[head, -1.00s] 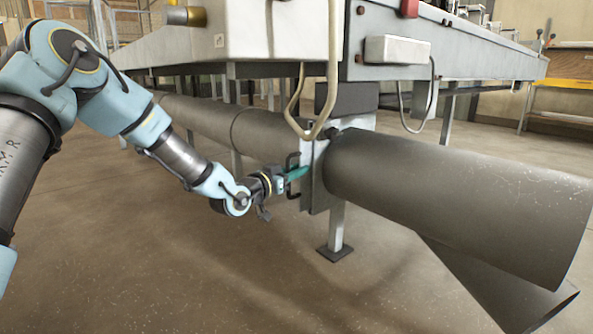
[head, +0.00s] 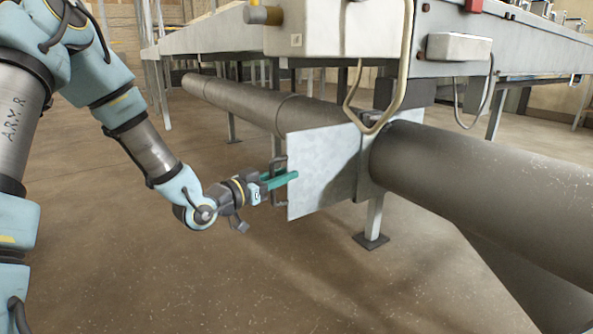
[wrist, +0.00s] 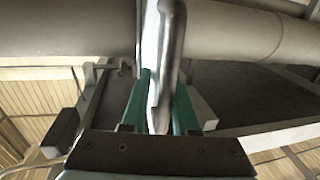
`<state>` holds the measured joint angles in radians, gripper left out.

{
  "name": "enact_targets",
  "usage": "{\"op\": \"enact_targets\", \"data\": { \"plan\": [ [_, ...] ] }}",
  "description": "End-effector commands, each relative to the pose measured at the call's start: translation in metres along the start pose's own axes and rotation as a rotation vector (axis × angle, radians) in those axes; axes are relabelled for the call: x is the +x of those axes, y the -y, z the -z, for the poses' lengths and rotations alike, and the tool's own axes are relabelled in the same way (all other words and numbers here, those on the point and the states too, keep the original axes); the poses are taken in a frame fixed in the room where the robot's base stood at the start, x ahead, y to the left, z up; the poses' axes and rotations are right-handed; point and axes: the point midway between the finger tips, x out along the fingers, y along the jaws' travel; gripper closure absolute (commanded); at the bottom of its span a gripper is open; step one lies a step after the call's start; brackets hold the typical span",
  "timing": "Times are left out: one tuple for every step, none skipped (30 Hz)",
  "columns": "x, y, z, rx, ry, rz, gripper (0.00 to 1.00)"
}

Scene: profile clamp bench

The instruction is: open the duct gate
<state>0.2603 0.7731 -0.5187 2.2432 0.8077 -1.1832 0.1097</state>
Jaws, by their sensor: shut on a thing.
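The duct gate (head: 320,170) is a flat pale metal plate that sticks out sideways from the slot in the large grey duct (head: 480,185). A dark handle (head: 279,165) is fixed at the plate's left edge. My gripper (head: 292,177), with green fingers, is at this handle, shut on it. In the wrist view the handle (wrist: 171,45) is a grey bar that passes between the two green fingers (wrist: 160,105). The plate shows edge-on behind it. The part of the gate inside the duct is hidden.
A bench (head: 345,28) stands above the duct, with a cable loop (head: 373,120) hanging near the slot. A support post (head: 374,218) with a floor plate stands below the duct. The floor (head: 250,290) at the front left is clear.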

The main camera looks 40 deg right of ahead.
Motion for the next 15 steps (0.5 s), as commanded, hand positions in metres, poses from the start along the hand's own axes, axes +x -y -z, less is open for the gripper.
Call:
{"op": "enact_targets", "data": {
  "plan": [
    [-0.0039, 0.0133, 0.0023, 0.006, -0.004, 0.029, 1.00],
    [-0.0045, 0.0134, 0.0022, 0.006, -0.004, 0.029, 1.00],
    [-0.0050, 0.0134, 0.0021, 0.006, -0.004, 0.028, 1.00],
    [-0.0052, 0.0134, 0.0020, 0.006, -0.004, 0.028, 1.00],
    [-0.0052, 0.0134, 0.0019, 0.006, -0.004, 0.028, 1.00],
    [-0.0052, 0.0134, 0.0018, 0.006, -0.004, 0.028, 1.00],
    [-0.0052, 0.0134, 0.0018, 0.006, -0.004, 0.028, 1.00],
    [-0.0052, 0.0134, 0.0017, 0.006, -0.004, 0.028, 1.00],
    [-0.0052, 0.0134, 0.0017, 0.006, -0.004, 0.028, 1.00],
    [-0.0052, 0.0134, 0.0016, 0.006, -0.003, 0.028, 1.00],
    [-0.0052, 0.0134, 0.0016, 0.006, -0.003, 0.028, 1.00],
    [-0.0052, 0.0134, 0.0015, 0.006, -0.003, 0.028, 0.69],
    [-0.0052, 0.0133, 0.0015, 0.006, -0.003, 0.028, 0.65],
    [-0.0052, 0.0131, 0.0015, 0.006, -0.003, 0.027, 0.62],
    [-0.0050, 0.0125, 0.0014, 0.005, -0.003, 0.026, 0.58]
  ]
}}
